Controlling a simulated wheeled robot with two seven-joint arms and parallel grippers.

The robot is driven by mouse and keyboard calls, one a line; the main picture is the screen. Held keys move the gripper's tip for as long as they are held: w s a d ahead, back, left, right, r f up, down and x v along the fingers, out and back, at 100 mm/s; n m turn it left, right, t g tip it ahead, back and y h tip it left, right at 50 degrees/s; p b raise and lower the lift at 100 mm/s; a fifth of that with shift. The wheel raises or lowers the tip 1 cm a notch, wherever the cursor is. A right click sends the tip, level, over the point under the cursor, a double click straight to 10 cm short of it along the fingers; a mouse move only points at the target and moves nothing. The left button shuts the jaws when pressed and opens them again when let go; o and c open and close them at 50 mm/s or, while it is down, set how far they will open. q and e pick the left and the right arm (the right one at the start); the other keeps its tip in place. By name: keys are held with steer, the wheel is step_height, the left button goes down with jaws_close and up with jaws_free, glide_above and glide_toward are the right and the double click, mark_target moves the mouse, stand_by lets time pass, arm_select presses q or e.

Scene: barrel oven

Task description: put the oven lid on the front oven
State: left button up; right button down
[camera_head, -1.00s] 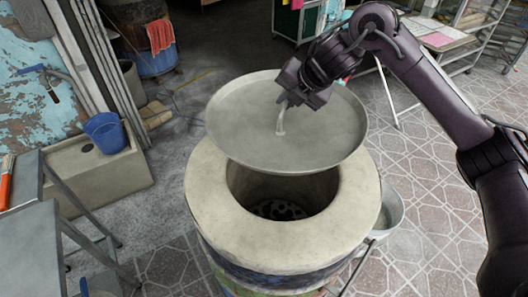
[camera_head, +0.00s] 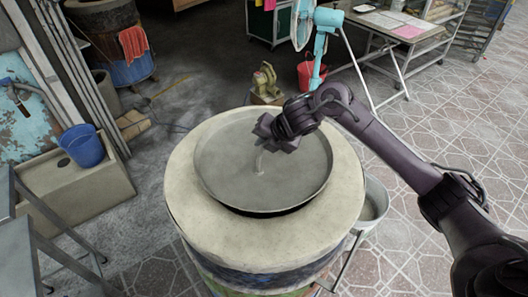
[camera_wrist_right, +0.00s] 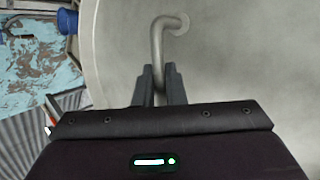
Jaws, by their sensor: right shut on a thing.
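The round grey oven lid (camera_head: 222,165) lies over the mouth of the front oven (camera_head: 188,205) in the head view. A dark gap shows under its near edge, so I cannot tell whether it rests fully on the rim. My right gripper (camera_head: 264,148) is above the lid's middle, shut on its bent handle (camera_head: 260,165). In the right wrist view the fingers (camera_wrist_right: 159,85) stand either side of the handle (camera_wrist_right: 157,42), with the lid (camera_wrist_right: 245,65) filling the background. My left gripper is not in view.
A metal bucket (camera_head: 374,205) stands right of the oven. A blue bucket (camera_head: 81,146) sits on a stone basin (camera_head: 70,190) at left. Another barrel (camera_head: 110,45) with a red cloth stands behind. A teal fan (camera_head: 319,40) and table (camera_head: 385,22) are at the back.

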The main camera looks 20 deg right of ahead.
mark_target(264, 155)
step_height(264, 155, down, 4)
steer(key=shift+r, duration=0.25)
steer(key=c, duration=1.5)
jaws_free()
steer(key=shift+s, duration=0.1)
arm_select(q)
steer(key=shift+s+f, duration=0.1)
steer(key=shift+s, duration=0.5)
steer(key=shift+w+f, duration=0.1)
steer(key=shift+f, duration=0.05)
arm_select(e)
steer(key=v, duration=1.2)
steer(key=shift+f, duration=0.1)
